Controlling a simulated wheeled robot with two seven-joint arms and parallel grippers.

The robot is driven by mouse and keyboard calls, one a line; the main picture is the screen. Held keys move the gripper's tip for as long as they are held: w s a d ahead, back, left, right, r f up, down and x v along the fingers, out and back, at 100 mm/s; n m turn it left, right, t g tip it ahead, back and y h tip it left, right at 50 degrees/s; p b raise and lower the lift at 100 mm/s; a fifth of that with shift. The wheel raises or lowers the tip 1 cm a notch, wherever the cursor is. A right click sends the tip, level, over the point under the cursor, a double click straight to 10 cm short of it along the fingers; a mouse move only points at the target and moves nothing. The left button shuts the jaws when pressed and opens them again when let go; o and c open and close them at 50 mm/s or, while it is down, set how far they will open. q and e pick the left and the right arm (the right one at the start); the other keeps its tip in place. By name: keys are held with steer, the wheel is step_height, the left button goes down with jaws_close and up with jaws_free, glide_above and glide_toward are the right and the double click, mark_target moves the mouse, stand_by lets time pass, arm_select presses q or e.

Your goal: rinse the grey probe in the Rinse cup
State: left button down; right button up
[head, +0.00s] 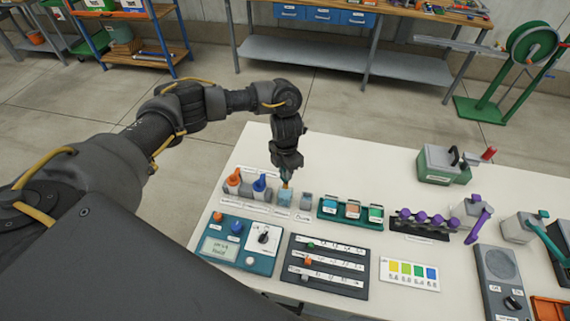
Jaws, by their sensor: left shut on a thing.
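My left gripper (286,178) is shut on a slim thing, most likely the grey probe, which the fingers mostly hide. It points down over a pale blue cup (284,198) in the row near the table's back left edge. I cannot tell whether the probe's tip is inside this cup or just above it. A smaller grey-blue cup (306,201) stands just to its right. The labels in front are too small to read surely, so which one is the Rinse cup is unclear. An orange probe (234,178) and a blue probe (259,186) stand upright to the left.
A meter (235,243) and a dark slider panel (326,267) lie in front of the cups. A green tray (351,212) with small blocks and a rack of purple-topped items (422,223) stand to the right.

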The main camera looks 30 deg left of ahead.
mark_target(285, 187)
arm_select(q)
steer(key=shift+a+f+n, duration=0.15)
steer(key=shift+n, duration=0.25)
steer(key=shift+f, duration=0.1)
steer(key=shift+f+b, duration=1.05)
steer(key=shift+f, duration=0.05)
step_height(285, 187, down, 4)
steer(key=b, duration=0.4)
steer(key=shift+f, duration=0.2)
steer(key=shift+f+b, duration=0.65)
steer(key=shift+r, duration=0.1)
